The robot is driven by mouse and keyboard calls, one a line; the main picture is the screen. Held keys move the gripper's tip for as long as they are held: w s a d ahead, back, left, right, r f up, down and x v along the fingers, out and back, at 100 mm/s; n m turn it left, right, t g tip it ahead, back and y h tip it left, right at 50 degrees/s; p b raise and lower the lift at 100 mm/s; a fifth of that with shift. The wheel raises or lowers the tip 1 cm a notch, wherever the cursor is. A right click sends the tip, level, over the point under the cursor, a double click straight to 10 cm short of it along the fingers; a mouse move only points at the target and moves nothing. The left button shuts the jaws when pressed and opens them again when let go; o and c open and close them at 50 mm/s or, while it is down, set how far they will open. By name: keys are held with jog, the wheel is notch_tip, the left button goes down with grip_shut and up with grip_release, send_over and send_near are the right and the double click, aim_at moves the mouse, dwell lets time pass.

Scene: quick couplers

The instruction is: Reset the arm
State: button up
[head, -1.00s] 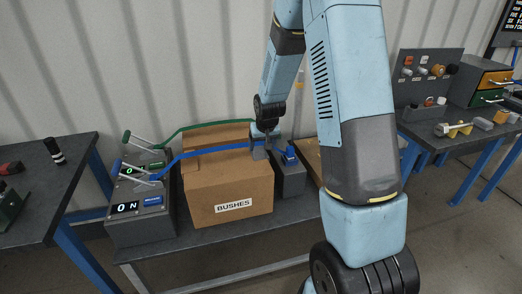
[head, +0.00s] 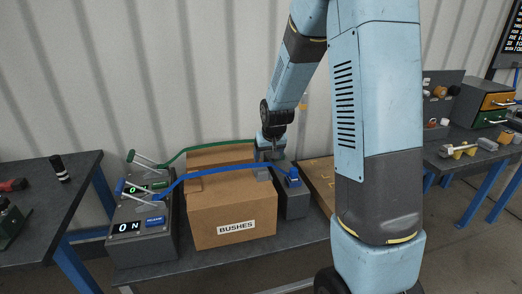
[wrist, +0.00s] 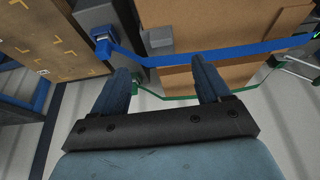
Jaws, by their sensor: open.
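My gripper (head: 270,153) is above the back right of the cardboard box in the head view. In the wrist view its two fingers (wrist: 160,66) are spread apart with nothing gripped between them. A blue hose (head: 215,172) runs over the box from the left unit to a blue coupler (head: 292,178) on the right unit (head: 292,202). The blue hose (wrist: 215,52) crosses beyond the fingertips in the wrist view. A green hose (head: 210,147) runs behind it. Whether a finger touches either hose is unclear.
The box marked BUSHES (head: 232,210) stands on a dark bench. The left unit (head: 142,245) has a display, a blue button and levers. Another carton (head: 318,185) lies right, partly hidden by my arm. Side tables (head: 40,225) stand left and right.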

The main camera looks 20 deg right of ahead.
jog(key=s+r, duration=1.1)
jog(key=s, duration=0.5)
jog(key=s+r+t, duration=0.1)
jog(key=s+r, duration=1)
jog(key=s, duration=0.4)
jog(key=shift+s+r, duration=0.35)
